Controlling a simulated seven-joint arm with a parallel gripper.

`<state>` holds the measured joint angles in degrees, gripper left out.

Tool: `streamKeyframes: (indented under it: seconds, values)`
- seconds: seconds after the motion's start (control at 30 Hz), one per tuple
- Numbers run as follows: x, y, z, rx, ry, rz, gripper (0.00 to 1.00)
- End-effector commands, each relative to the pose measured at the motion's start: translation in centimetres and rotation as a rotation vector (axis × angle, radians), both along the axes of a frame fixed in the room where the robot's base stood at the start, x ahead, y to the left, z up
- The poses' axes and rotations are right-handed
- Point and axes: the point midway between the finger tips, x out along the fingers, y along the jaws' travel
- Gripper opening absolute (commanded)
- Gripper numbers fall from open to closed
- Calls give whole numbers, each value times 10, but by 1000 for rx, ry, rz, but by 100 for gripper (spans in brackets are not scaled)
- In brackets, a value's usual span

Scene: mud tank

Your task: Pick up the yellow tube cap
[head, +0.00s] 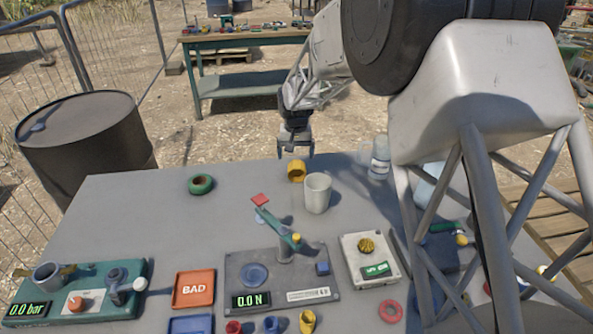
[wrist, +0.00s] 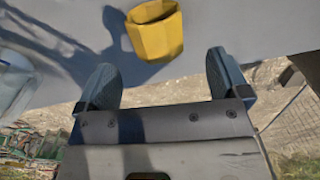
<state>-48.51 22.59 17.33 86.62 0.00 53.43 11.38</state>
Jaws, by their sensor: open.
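The yellow tube cap (head: 296,171) lies near the far edge of the grey table (head: 130,212), just left of a white cup. In the wrist view the yellow cap (wrist: 156,35) looks like a hollow faceted cup with its dark opening facing the top of the picture. My gripper (head: 295,152) is above the far table edge, close to the cap in the head view. In the wrist view its two fingers (wrist: 160,78) are spread apart with nothing between the tips. The cap appears just beyond the fingertips, roughly centred between them, and apart from them.
A white cup (head: 317,193) stands close to the cap's right, and a clear bottle (head: 380,158) is farther right. A green ring (head: 201,184) lies to the left. A lever device (head: 283,250) stands in front.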

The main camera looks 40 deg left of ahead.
Motion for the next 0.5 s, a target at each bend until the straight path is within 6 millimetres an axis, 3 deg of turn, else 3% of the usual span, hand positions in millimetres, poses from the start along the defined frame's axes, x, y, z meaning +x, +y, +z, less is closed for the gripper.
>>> streamKeyframes:
  seconds: [0.23,0.5]
  values:
    - [0,-1,-20,-1,2,0,94]
    - [0,0,-24,-1,1,0,94]
